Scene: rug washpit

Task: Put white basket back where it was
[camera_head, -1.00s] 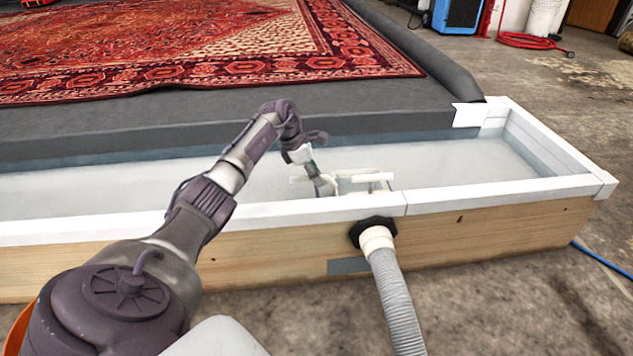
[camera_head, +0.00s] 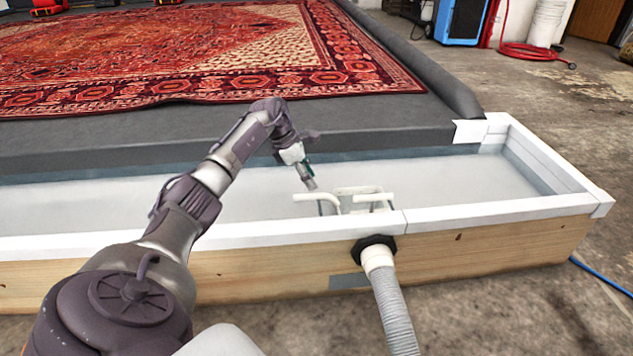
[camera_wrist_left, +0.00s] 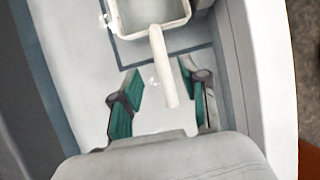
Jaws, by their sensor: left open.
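The white basket (camera_head: 358,192) is in the trough, against the inside of its near white rim, just behind the hose fitting. Two white hooked arms of it show above the rim in the head view. My left gripper (camera_head: 316,198) comes down at the basket's left side. In the left wrist view, the basket (camera_wrist_left: 121,18) is at the top. One white arm of it reaches down between the open green-padded fingers of my left gripper (camera_wrist_left: 160,82), with gaps on both sides. Whether the basket rests on the rim or the floor is unclear. My right gripper is not in view.
The white-lined trough (camera_head: 510,213) has a wooden front. A grey hose (camera_head: 393,305) leaves it through a black fitting (camera_head: 374,248). A red rug (camera_head: 200,55) lies on the dark platform behind. The trough's right part looks empty.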

